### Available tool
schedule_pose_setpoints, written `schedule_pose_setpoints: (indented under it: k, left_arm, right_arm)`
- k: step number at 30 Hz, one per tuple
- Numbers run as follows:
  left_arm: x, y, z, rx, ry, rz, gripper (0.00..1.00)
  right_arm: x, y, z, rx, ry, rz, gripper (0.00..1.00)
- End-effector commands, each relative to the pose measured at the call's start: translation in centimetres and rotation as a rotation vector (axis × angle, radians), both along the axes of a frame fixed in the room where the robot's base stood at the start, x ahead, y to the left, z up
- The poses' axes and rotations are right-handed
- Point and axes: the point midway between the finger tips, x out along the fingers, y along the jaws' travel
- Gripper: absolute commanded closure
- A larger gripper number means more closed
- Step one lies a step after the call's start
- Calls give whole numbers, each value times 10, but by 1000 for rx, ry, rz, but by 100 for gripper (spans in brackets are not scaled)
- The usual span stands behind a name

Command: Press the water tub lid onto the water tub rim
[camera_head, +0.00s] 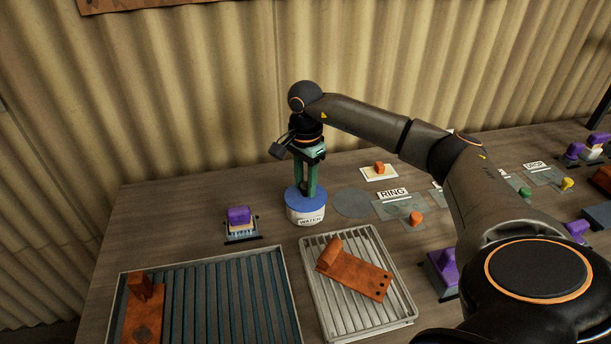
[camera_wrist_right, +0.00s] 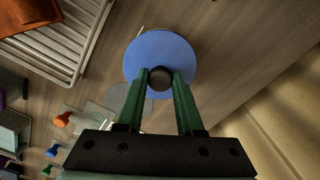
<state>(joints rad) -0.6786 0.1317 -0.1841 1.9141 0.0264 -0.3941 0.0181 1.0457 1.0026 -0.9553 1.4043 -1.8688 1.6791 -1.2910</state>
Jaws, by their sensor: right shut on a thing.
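The water tub (camera_head: 306,213) is a white round tub with a "WATER" label, standing upright on the table left of the grey disc. The blue water tub lid (camera_head: 293,200) lies on top of it; I cannot tell whether it is fully seated on the rim. My right gripper (camera_head: 309,193) points straight down over the lid, with green fingers. In the right wrist view the gripper (camera_wrist_right: 160,76) is shut on the dark round knob (camera_wrist_right: 160,78) at the middle of the blue lid (camera_wrist_right: 160,45). The tub is hidden under the lid there. My left gripper is not in view.
A blue-slatted tray (camera_head: 230,300) and a white rack (camera_head: 402,307) with an orange-brown bracket (camera_head: 362,275) stand in front. A purple-topped block (camera_head: 238,216) is left of the tub. A flat grey disc (camera_head: 352,203) and a RING card (camera_head: 393,194) lie to the right.

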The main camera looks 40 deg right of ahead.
Motion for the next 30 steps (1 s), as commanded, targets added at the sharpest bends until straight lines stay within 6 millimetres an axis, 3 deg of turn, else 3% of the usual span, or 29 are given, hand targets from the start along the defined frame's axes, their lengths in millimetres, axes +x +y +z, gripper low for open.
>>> schedule_pose_setpoints:
  k: [6, 7, 15, 25, 30]
  left_arm:
    - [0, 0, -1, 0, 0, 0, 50]
    - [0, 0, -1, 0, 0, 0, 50]
    - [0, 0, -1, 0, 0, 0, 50]
    - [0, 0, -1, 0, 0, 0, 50]
    - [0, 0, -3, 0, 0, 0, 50]
  right_arm:
    - [0, 0, -2, 0, 0, 0, 100]
    - [0, 0, -2, 0, 0, 0, 61]
    - [0, 0, -1, 0, 0, 0, 30]
    - [0, 0, 2, 0, -2, 0, 29]
    - [1, 0, 26, 0, -6, -1, 29]
